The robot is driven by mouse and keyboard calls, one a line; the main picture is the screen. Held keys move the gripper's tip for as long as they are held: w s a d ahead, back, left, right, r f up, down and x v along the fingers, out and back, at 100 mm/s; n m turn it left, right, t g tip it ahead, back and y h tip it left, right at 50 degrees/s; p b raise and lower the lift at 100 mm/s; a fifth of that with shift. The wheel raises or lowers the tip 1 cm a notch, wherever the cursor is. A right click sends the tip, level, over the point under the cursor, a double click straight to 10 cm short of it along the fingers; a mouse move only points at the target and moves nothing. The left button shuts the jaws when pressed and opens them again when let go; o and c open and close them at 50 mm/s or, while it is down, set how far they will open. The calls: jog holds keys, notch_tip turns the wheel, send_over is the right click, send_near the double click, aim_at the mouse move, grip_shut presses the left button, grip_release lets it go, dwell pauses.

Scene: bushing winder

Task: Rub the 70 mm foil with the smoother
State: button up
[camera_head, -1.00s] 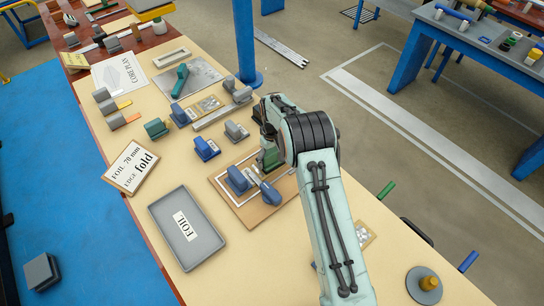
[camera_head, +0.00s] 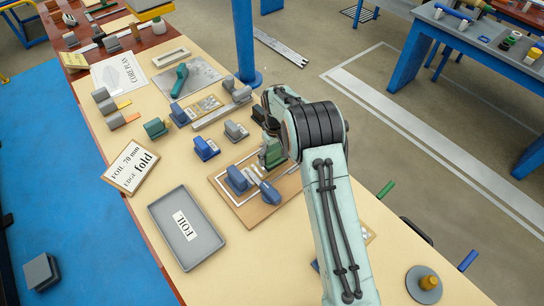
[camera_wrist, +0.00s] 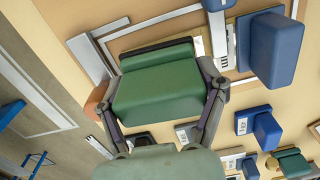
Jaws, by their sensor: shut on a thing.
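My gripper (camera_wrist: 165,100) is shut on a green block with a dark underside, which I take to be the smoother (camera_wrist: 155,85); its fingers grip both sides. In the head view, the green block (camera_head: 272,153) shows at the far right of the brown board, partly hidden by my arm. A shiny foil strip (camera_head: 254,173) lies on the board beside it, between the green block and a blue block (camera_head: 237,180). In the wrist view, a pale strip with a dark-lettered label (camera_wrist: 222,60) lies beside the green block. I cannot tell whether the block touches the foil.
The brown board (camera_head: 259,216) carries a pale frame and a second blue piece (camera_head: 269,193). A grey FOIL tray (camera_head: 157,209) and a sign reading FOIL 70 mm, EDGE fold (camera_head: 130,167) lie to the left. Several blocks stand behind the board.

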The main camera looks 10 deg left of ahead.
aim_at(274, 147)
jog(key=shift+r, duration=2.65)
jog(key=shift+d, duration=0.1)
